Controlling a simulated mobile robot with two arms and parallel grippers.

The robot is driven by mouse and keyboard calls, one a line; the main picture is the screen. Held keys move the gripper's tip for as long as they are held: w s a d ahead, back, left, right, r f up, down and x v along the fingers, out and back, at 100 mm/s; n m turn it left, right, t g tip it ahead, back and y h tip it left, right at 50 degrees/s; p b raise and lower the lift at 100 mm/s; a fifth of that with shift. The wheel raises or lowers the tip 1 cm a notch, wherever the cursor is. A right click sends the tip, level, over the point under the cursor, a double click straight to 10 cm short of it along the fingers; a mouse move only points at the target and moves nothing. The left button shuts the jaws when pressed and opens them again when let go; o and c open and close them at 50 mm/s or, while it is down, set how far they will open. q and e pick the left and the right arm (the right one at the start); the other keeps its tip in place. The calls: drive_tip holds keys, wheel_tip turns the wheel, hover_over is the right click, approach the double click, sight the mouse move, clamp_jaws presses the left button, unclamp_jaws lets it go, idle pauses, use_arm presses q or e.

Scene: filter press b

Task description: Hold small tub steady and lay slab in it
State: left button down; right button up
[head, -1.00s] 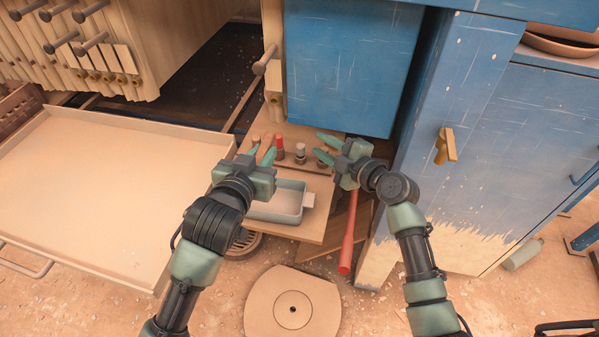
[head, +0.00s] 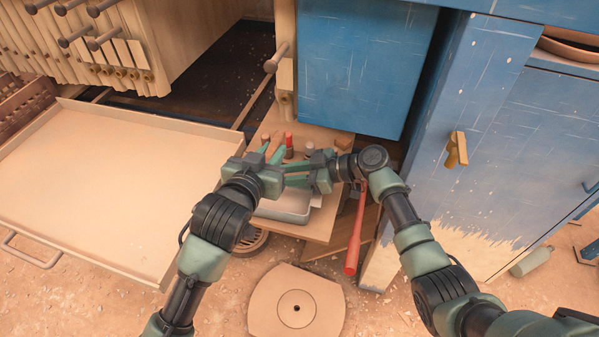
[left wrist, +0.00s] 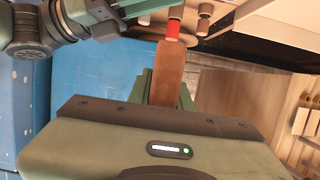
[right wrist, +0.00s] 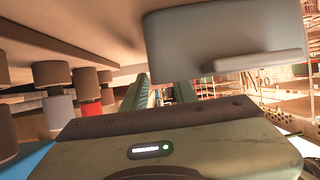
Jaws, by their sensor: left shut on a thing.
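The small tub (head: 280,212), a shallow grey-white container, sits on the low wooden board (head: 318,230), partly hidden beneath my grippers. Its grey wall and a protruding ledge fill the upper right of the right wrist view (right wrist: 225,40). My left gripper (head: 270,153) is above the tub's back left, shut on a brown slab (left wrist: 168,75), which stands out between its fingers in the left wrist view. My right gripper (head: 288,175) is over the tub's right part, fingers pointing left and apart. I see nothing clearly held in it.
A red handle (head: 356,235) leans at the right beside the blue cabinet (head: 480,130). A large shallow tray (head: 110,190) lies left. A round plate (head: 296,303) is on the floor.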

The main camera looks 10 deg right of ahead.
drive_tip(key=shift+w+a+f, duration=0.2)
drive_tip(key=shift+a+f, duration=0.1)
drive_tip(key=shift+a, duration=0.3)
clamp_jaws()
idle(1.1)
